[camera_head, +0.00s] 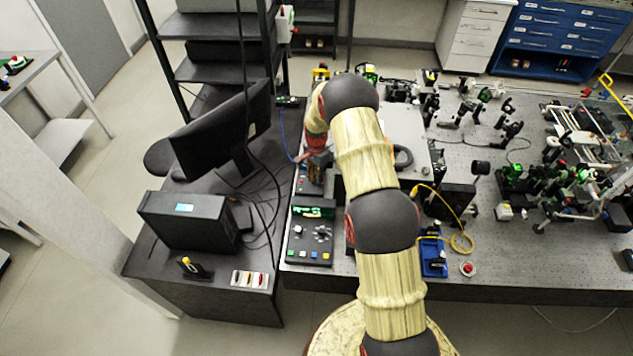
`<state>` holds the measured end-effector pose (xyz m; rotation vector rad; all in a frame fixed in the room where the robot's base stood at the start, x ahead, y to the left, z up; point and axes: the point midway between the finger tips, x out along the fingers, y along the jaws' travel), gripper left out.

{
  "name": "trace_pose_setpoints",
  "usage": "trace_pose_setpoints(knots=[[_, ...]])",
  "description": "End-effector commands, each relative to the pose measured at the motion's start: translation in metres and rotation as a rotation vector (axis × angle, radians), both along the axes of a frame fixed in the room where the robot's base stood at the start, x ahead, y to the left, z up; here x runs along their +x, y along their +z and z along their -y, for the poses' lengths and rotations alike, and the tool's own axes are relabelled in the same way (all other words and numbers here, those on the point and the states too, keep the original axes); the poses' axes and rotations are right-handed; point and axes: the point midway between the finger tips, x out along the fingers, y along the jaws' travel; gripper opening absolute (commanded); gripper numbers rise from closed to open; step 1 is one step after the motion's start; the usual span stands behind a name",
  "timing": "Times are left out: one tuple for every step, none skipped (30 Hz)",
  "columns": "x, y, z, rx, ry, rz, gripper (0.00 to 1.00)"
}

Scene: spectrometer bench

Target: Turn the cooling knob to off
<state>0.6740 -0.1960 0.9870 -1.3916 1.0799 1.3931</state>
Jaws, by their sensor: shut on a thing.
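My arm reaches from the bottom over the bench and bends down at its far end. My gripper (316,160) is small in view and partly hidden by my own wrist and arm. It is down at a dark control box (309,186) on the bench's left edge. It appears shut on a knob at the top of that box, which I take to be the cooling knob. The knob itself is covered by the gripper, so its pointer and setting cannot be seen. Small coloured buttons show on the box's near part.
A second panel with knobs and coloured buttons (311,244) sits nearer on the bench. A monitor (222,130) and a black box (189,220) stand on the left desk. Optics (505,130) crowd the right. A yellow cable (462,240) lies right of my arm.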

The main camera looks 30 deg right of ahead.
Motion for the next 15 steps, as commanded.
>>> trace_pose_setpoints(knots=[[0.0025, -0.0023, 0.0005, -0.001, 0.038, 0.007, 0.00], [0.0023, -0.0025, 0.0003, -0.002, 0.063, 0.006, 0.00], [0.0018, -0.0028, 0.0003, -0.001, 0.097, 0.004, 0.00], [0.0019, -0.0024, 0.0003, -0.002, 0.121, 0.005, 0.00], [0.0021, -0.0020, 0.0003, -0.002, 0.146, 0.006, 0.00], [0.0021, -0.0020, 0.0003, -0.001, 0.178, 0.006, 0.00], [0.0020, -0.0021, 0.0003, -0.002, 0.202, 0.005, 0.00], [0.0019, -0.0019, 0.0002, -0.002, 0.224, 0.005, 0.00], [0.0019, -0.0016, 0.0002, -0.002, 0.253, 0.005, 0.00], [0.0018, -0.0014, 0.0002, -0.002, 0.273, 0.005, 0.00], [0.0019, -0.0012, 0.0001, -0.002, 0.294, 0.005, 0.00], [0.0019, -0.0010, 0.0001, -0.002, 0.319, 0.005, 0.00], [0.0020, -0.0008, 0.0002, -0.002, 0.336, 0.005, 0.00], [0.0021, -0.0005, 0.0003, -0.002, 0.354, 0.005, 0.00], [0.0023, -0.0001, 0.0002, -0.003, 0.374, 0.005, 0.00]])
